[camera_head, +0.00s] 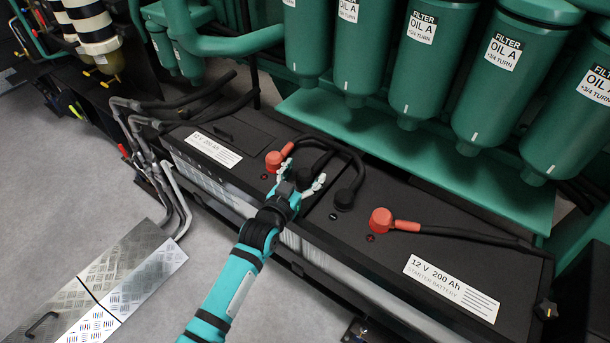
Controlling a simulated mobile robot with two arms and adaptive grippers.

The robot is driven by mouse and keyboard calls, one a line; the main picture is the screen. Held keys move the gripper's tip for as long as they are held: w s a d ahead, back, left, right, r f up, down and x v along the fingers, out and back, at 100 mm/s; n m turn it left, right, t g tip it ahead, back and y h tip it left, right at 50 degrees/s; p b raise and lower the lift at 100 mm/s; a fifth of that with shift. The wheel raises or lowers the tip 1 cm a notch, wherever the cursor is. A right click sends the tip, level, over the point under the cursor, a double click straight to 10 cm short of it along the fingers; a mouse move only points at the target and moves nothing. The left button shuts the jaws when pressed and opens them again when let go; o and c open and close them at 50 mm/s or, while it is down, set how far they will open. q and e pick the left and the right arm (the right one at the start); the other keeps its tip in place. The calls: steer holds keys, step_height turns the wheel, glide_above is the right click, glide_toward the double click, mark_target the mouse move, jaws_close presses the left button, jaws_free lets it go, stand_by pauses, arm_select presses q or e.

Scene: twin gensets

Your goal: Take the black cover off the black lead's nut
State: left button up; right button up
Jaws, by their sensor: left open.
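A black cover (305,173) sits on the left battery top, partly hidden by my left gripper, with a black lead running from it toward the back. My left gripper (301,177) is open, its two pale fingers apart on either side of this cover. Whether they touch it I cannot tell. A second black cover (345,198) sits to the right, at the end of a curved black lead. The nuts under the covers are hidden. My right gripper is not in view.
A red cover (274,160) lies just left of the gripper, and another red cover (381,219) is on the right battery (450,210). Green oil filters (415,60) hang above a green ledge (400,145) behind. Grey floor (110,190) is open at left, beside metal tread plates (110,285).

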arm_select(q)
steer(key=shift+c, duration=0.3)
steer(key=c, duration=1)
steer(key=shift+r, duration=0.15)
